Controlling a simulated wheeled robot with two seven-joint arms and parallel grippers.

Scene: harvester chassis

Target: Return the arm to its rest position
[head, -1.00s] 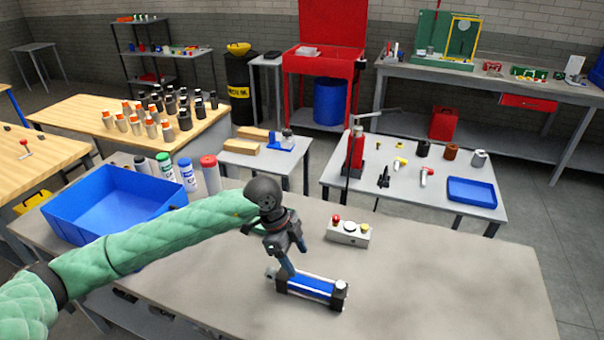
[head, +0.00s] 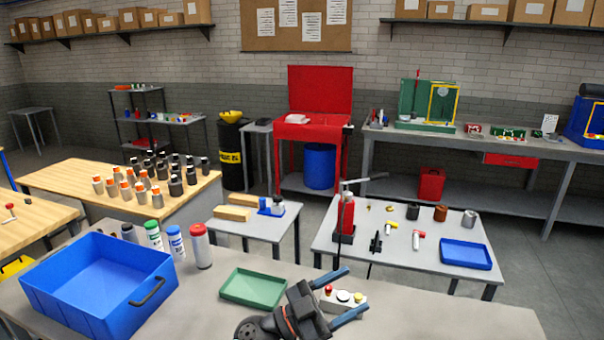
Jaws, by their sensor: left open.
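My left gripper (head: 357,288) is at the bottom middle of the head view, above the near grey workbench. Its two blue fingers are spread apart and point to the right, with nothing held between them. The rest of my left arm is below the picture edge. My right gripper is not in view.
A blue bin (head: 65,300) and a green tray (head: 254,287) are on the near bench, left of the gripper. Several bottles (head: 200,247) stand behind the bin. The bench (head: 450,318) looks clear to the right.

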